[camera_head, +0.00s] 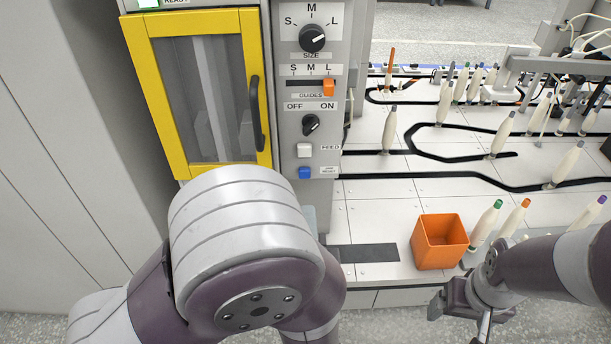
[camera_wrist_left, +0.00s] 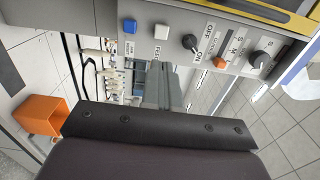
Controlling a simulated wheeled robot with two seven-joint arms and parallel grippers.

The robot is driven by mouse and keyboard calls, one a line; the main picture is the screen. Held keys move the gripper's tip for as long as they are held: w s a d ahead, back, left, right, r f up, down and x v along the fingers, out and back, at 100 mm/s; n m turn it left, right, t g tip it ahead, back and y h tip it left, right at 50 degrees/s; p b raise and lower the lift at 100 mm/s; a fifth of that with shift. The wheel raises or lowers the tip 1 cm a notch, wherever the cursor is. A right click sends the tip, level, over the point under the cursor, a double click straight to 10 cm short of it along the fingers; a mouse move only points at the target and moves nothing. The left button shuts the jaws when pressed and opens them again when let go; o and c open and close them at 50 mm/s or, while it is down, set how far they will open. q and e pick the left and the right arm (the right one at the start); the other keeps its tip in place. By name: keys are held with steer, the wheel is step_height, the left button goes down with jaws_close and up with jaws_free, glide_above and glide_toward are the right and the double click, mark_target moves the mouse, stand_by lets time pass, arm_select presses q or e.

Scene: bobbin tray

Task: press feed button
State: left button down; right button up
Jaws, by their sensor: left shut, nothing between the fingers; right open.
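The white square feed button (camera_head: 304,150) sits on the grey control panel (camera_head: 325,200), left of its FEED label. It also shows in the left wrist view (camera_wrist_left: 161,31), near the top. My left gripper (camera_wrist_left: 155,76) shows in the left wrist view as grey fingers, shut and empty, apart from the button in the picture. In the head view my left arm hides this gripper. My right gripper (camera_head: 462,308) is open and empty at the lower right, in front of the bench and well away from the panel.
A blue button (camera_head: 305,173) sits just below the feed button. Above are the OFF/ON knob (camera_head: 311,125), orange guides slider (camera_head: 328,87) and size knob (camera_head: 313,38). A yellow-framed door (camera_head: 187,171) is left. An orange bin (camera_head: 438,243) and several bobbins stand on the right.

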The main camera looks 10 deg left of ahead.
mark_target(305, 153)
arm_select(q)
steer(key=shift+w, duration=0.1)
steer(key=b+x, duration=0.4)
steer(key=x, duration=0.9)
steer(key=shift+f, duration=0.1)
steer(key=shift+w+a, duration=0.15)
steer(key=shift+w, duration=0.25)
